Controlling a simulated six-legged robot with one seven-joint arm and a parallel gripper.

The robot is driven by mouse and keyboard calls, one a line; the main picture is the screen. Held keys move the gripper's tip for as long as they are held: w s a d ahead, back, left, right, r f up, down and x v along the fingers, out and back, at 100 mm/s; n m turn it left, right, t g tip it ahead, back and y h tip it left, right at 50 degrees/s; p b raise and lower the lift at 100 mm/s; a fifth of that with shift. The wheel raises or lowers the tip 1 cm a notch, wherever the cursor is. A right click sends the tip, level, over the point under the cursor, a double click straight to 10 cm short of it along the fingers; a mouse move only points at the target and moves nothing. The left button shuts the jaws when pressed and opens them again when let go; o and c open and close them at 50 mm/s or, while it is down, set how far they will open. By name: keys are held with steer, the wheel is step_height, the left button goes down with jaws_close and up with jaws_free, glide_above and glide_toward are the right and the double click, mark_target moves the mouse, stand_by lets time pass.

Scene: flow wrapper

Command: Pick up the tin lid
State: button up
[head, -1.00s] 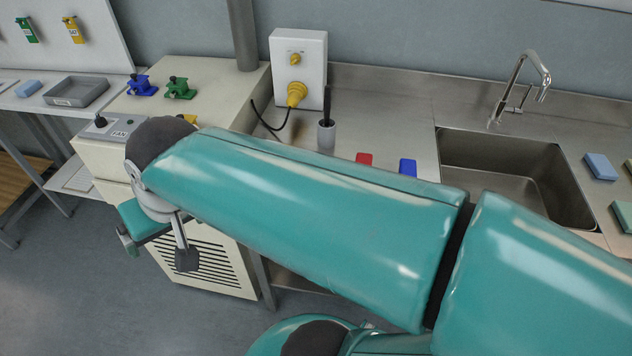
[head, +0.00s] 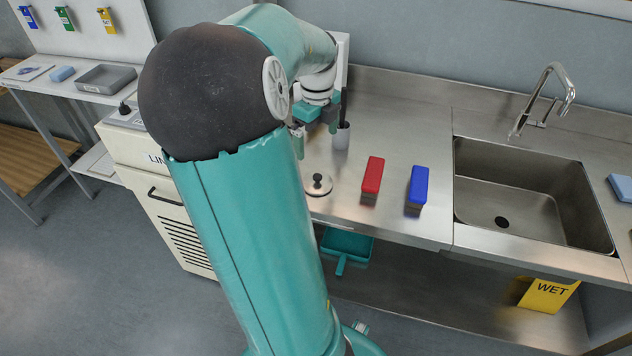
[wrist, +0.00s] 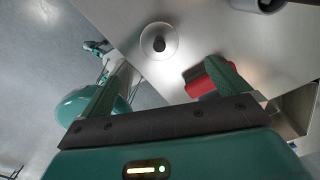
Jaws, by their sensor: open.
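The tin lid (head: 318,184), a round silver disc with a black knob, lies flat on the steel counter near its front edge. It also shows in the wrist view (wrist: 160,42), knob facing the camera, beyond the fingertips and roughly centred between them. My gripper (head: 316,137) is above the counter behind the lid, partly hidden by my arm in the head view. In the wrist view, my gripper (wrist: 168,68) has its fingers wide apart with nothing between them, clear of the lid.
A red brush block (head: 372,176) and a blue one (head: 417,187) stand right of the lid. A grey cup (head: 341,136) with a dark handle stands behind it. The sink (head: 530,190) is further right. A teal dustpan (head: 346,244) is below the counter.

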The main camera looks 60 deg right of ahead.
mark_target(317, 176)
step_height(317, 176, down, 13)
steer(key=shift+s+a+f, duration=0.1)
steer(key=shift+s, duration=0.05)
stand_by(0.4)
steer(key=c, duration=1)
